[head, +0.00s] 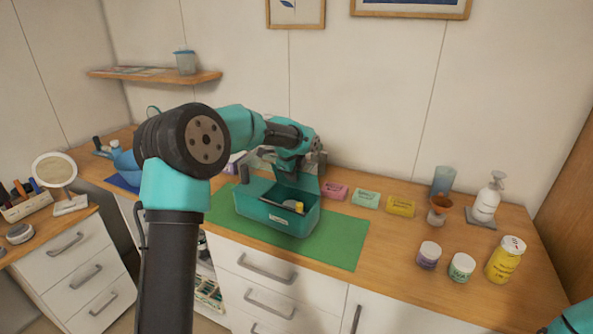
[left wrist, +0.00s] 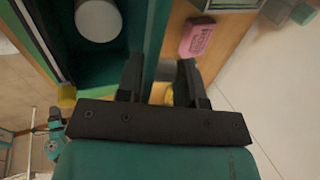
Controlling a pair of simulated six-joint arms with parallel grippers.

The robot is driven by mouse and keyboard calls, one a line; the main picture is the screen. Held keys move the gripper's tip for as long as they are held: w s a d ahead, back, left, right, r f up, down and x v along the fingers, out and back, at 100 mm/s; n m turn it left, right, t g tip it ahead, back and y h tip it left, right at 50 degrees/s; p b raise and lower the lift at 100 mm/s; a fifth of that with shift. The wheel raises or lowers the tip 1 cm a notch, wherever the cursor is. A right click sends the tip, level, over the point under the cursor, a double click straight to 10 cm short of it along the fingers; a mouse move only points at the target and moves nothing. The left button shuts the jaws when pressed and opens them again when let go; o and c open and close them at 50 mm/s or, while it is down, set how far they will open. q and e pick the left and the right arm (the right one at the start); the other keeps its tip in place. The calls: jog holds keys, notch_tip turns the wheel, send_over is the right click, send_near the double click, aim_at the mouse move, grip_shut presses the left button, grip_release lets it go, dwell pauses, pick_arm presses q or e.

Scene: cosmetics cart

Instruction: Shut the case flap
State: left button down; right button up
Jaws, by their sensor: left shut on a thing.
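The teal case (head: 270,219) stands on a green mat, its top open, with a yellow-capped item and other small things inside. Its teal flap (head: 305,184) stands raised at the back of the box. My left gripper (head: 293,163) is at the flap's upper edge. In the left wrist view the flap (left wrist: 154,40) runs edge-on between the two black fingers of my left gripper (left wrist: 161,72), which is shut on it. A grey round-topped item (left wrist: 98,18) shows inside the case. Only a teal part of my right arm shows at the lower right; its gripper is out of view.
Pink (head: 334,190), green (head: 366,199) and yellow (head: 401,206) soap bars lie right of the case. Jars (head: 461,267), a yellow bottle (head: 505,260) and a white pump bottle (head: 486,200) stand farther right. The mat's right part (head: 340,243) is clear.

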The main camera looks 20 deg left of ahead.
pick_arm(q)
jog(key=shift+s+f+t, duration=0.25)
jog(key=shift+s+t, duration=0.5)
jog(key=shift+t, duration=0.45)
jog(key=c, duration=0.9)
grip_release()
jog(key=shift+o, duration=0.2)
jog(key=v, duration=1.7)
jog(key=shift+s+a, duration=0.15)
jog(key=shift+s, duration=0.1)
